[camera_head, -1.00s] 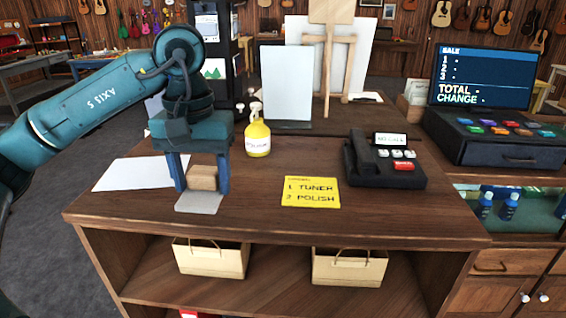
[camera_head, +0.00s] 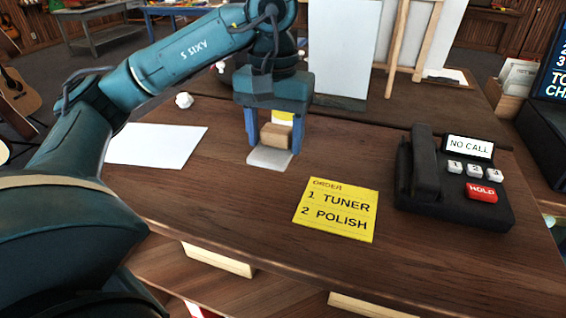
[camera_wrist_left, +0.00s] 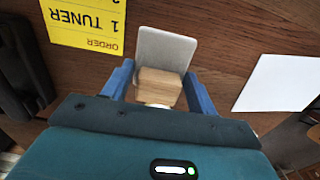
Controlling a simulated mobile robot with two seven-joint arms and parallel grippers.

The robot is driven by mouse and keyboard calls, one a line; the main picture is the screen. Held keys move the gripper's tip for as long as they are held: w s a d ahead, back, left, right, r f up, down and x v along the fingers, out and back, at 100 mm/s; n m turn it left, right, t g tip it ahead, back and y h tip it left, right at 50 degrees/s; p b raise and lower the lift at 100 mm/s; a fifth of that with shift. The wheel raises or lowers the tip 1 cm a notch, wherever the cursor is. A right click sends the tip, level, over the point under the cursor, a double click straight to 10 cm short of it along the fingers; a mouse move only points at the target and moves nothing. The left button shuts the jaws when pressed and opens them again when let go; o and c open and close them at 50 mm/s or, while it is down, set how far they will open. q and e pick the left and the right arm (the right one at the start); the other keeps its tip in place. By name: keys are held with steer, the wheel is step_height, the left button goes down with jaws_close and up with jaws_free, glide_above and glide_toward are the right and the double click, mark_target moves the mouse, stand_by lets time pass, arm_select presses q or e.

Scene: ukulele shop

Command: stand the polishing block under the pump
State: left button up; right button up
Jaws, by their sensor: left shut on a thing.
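The polishing block, a small pale wooden block (camera_head: 276,137), is between the blue fingers of my left gripper (camera_head: 274,147), which is shut on it. A flat pale grey piece (camera_head: 270,160) lies on the counter just under and in front of it; I cannot tell whether the block touches it. In the left wrist view the block (camera_wrist_left: 158,86) sits between the fingers (camera_wrist_left: 159,70), with the grey piece (camera_wrist_left: 165,48) beyond. The yellow pump bottle (camera_head: 283,118) is mostly hidden behind the gripper; only a yellow patch shows between the fingers. My right gripper is not in view.
A yellow order note (camera_head: 337,209) lies right of the gripper, and a black phone (camera_head: 425,195) stands farther right. A white sheet (camera_head: 158,144) lies left. A white panel (camera_head: 342,50) and an easel (camera_head: 402,45) stand behind. The counter before the note is clear.

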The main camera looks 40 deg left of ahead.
mark_target(276, 147)
arm_select(q)
steer(key=shift+w+f+b, duration=0.1)
steer(key=shift+f+b, duration=0.65)
steer(key=shift+f, duration=1.85)
steer(key=shift+f, duration=0.2)
steer(key=o, duration=1)
steer(key=shift+c, duration=0.2)
steer(key=shift+r, duration=0.2)
